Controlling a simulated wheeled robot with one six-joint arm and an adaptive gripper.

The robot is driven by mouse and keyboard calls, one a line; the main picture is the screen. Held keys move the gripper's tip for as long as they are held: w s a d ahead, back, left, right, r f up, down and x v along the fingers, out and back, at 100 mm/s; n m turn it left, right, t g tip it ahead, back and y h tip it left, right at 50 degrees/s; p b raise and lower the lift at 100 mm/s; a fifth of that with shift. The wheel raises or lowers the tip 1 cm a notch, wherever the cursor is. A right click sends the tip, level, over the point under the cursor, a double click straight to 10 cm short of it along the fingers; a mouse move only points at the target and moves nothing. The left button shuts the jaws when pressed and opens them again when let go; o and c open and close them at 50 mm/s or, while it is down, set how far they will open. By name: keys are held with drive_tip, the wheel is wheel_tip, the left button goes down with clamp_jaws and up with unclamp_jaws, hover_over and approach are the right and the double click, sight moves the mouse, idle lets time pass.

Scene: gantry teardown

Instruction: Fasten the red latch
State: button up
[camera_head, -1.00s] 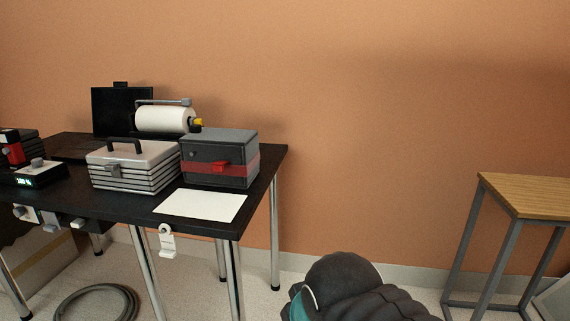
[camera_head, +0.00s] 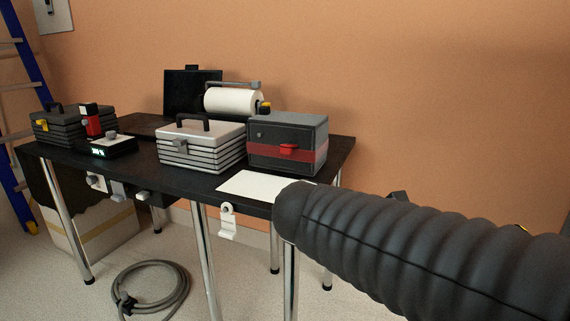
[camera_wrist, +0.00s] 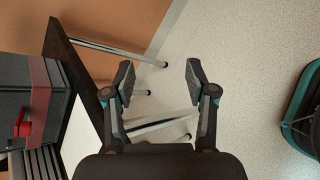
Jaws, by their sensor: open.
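The red latch (camera_head: 288,148) sits on the front of a dark grey box (camera_head: 312,133) with a red band, at the right end of the black table. It also shows at the left edge of the wrist view (camera_wrist: 22,129), on the banded face of the box. I cannot tell whether the latch is fastened. My gripper (camera_wrist: 158,82) is open and empty in the wrist view, over the floor beside the table edge and apart from the box. In the head view my ribbed dark arm covers the lower right, and my gripper's fingers do not show.
A light grey case (camera_head: 200,142) stands left of the box. A white sheet (camera_head: 262,186) lies in front, and a paper roll (camera_head: 234,102) is behind. A white hook (camera_head: 228,222) hangs at the table edge. A coiled hose (camera_head: 150,288) lies on the floor.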

drive_tip(key=w+a+r+n+t+b, duration=0.1)
drive_tip(key=w+a+r+n+t, duration=0.2)
drive_tip(key=w+a+n, duration=0.4)
drive_tip(key=n+t+b, duration=0.2)
drive_tip(key=n+t, duration=0.3)
drive_tip(key=n, duration=0.1)
approach(285, 152)
drive_tip(key=shift+y, duration=0.4)
drive_tip(key=x, duration=0.9)
drive_tip(key=shift+w+d, duration=0.2)
clamp_jaws()
